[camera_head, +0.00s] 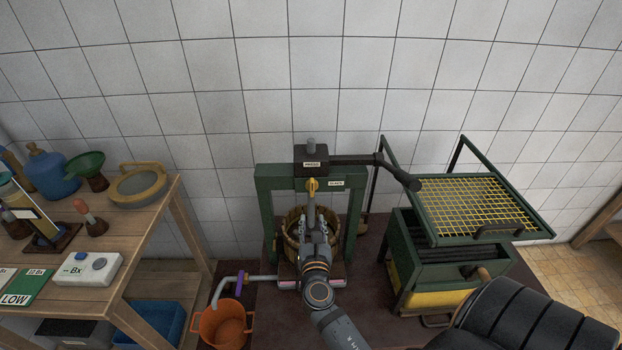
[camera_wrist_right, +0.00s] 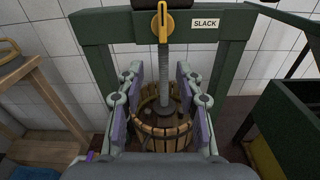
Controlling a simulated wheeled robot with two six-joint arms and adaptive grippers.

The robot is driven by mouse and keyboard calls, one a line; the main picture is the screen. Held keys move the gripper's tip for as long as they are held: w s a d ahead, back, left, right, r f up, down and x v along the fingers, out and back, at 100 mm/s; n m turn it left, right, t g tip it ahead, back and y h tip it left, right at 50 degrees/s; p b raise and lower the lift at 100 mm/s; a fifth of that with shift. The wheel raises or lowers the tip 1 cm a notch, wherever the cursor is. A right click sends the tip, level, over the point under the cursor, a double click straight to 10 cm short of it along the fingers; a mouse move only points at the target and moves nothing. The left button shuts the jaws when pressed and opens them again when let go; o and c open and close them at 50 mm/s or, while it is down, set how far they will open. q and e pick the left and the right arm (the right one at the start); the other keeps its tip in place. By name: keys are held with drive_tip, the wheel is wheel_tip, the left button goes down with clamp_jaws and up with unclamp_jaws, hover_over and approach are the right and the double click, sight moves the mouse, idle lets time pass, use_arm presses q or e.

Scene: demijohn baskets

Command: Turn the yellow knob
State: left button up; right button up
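The yellow knob (camera_head: 312,185) sits on the front of the green press frame (camera_head: 263,205), at the middle of its top beam. In the right wrist view the knob (camera_wrist_right: 162,24) has an upright yellow lever and is beside a label reading SLACK (camera_wrist_right: 204,23). My right gripper (camera_head: 312,220) is in front of the press, below the knob in the head view. In the wrist view its two fingers (camera_wrist_right: 160,72) are spread apart with nothing between them; the knob is beyond and above them, apart from them. My left gripper is in neither view.
The press has a threaded screw (camera_wrist_right: 150,75) and a wooden slatted basket (camera_wrist_right: 160,135). A dark handle bar (camera_head: 350,160) reaches right from its top. An orange bucket (camera_head: 222,326) stands left, a green rack with yellow mesh (camera_head: 480,205) right, a wooden table (camera_head: 150,235) far left.

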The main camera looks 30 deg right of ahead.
sight(312, 192)
drive_tip(key=shift+n+h, duration=0.3)
drive_tip(key=p+x, duration=0.1)
drive_tip(key=x, duration=0.2)
drive_tip(key=r+p+x, duration=0.1)
drive_tip(key=x, duration=0.3)
drive_tip(key=r+x, duration=0.1)
drive_tip(key=x, duration=0.2)
drive_tip(key=shift+w+d+r+p, duration=0.25)
drive_tip(key=shift+w+d+p, duration=0.05)
drive_tip(key=shift+p, duration=0.1)
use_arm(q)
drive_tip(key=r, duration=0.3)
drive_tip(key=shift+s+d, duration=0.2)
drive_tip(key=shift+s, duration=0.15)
use_arm(e)
drive_tip(key=shift+c, duration=0.2)
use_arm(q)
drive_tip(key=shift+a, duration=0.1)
use_arm(e)
clamp_jaws()
